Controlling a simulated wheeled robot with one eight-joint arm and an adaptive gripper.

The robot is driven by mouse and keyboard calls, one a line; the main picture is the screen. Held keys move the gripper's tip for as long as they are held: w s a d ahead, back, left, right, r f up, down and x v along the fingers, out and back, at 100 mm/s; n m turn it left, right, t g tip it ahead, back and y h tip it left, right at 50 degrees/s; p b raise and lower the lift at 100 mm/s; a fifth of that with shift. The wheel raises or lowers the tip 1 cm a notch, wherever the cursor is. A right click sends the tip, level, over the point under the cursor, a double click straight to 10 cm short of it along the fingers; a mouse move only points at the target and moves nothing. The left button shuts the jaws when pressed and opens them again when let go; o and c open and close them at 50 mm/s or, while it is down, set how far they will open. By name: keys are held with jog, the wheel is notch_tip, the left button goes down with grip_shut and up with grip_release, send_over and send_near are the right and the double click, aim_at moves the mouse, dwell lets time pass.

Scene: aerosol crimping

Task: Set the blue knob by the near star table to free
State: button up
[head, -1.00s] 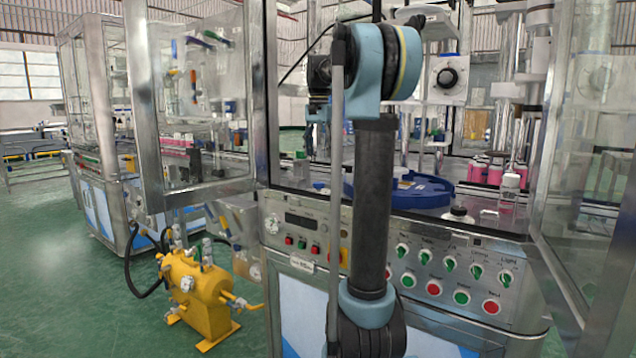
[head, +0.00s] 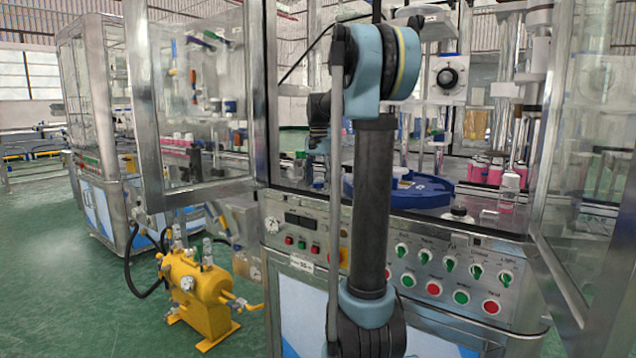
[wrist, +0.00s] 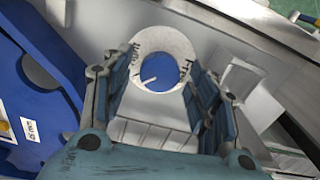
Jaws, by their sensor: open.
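The blue knob (wrist: 165,68) sits at the centre of a round white dial (wrist: 160,37) in the wrist view. A short white mark lies on the knob's lower left. Small dark lettering shows on the dial's left and right sides, partly covered by my fingers and hard to read. My gripper (wrist: 163,70) is open, with one finger on each side of the knob. I cannot tell whether the fingers touch it. In the head view the blue star table (head: 436,195) is partly behind my arm, and the knob is not visible there.
A blue part with a small white label (wrist: 32,130) lies close on the left in the wrist view. A pale block (wrist: 255,100) stands right of my fingers. In the head view, the control panel (head: 470,262) is below the star table, and an open glass door (head: 205,100) stands left.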

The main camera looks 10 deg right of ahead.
jog(key=c, duration=1.1)
jog(key=shift+o, duration=0.2)
jog(key=shift+n, duration=0.4)
jog(key=n, duration=0.3)
jog(key=shift+n, duration=0.3)
jog(key=n, duration=0.4)
jog(key=shift+n, duration=0.3)
jog(key=n, duration=0.4)
jog(key=shift+n, duration=2.5)
